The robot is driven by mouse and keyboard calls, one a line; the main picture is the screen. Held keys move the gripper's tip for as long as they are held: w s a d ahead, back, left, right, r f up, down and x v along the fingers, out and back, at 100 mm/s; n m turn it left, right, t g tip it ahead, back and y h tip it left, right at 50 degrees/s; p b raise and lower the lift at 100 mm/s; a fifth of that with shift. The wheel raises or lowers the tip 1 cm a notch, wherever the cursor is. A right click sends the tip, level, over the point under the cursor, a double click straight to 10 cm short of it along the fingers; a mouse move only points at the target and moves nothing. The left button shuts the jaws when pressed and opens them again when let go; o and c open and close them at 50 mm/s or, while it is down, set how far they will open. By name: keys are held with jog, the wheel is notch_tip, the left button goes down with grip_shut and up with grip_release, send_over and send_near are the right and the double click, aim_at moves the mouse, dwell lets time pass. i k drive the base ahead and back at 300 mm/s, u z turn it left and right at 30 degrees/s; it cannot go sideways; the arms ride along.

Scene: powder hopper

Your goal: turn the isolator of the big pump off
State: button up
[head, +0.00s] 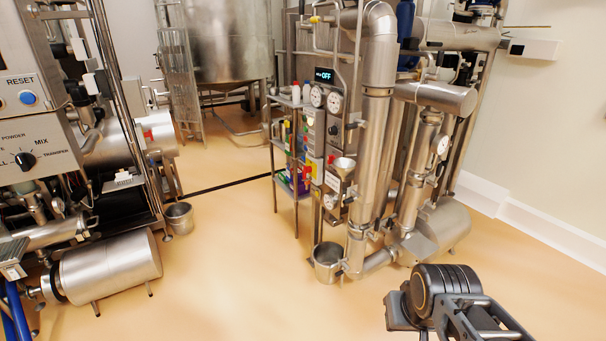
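A control panel stands on the middle skid. It carries a small red and yellow switch (313,168), too small to read its position; I cannot tell whether it is the big pump's isolator. A display (324,75) above it reads OFF. Large steel cylinders lie low on the skids, one at the lower left (108,265) and one at the right (440,226). No label shows which belongs to the big pump. My gripper (398,309) is at the lower right, well apart from the panel, and its fingers are not clear.
A left panel (30,130) has a blue RESET button and a black selector knob. Steel buckets stand on the floor at left (180,217) and centre (327,262). A shelf rack (296,190) stands beside the middle panel. The floor (220,270) between the skids is clear.

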aim_at(306, 169)
jog(key=u, duration=0.5)
jog(key=i, duration=2)
jog(key=u, duration=0.65)
jog(key=i, duration=0.6)
jog(key=u, duration=0.15)
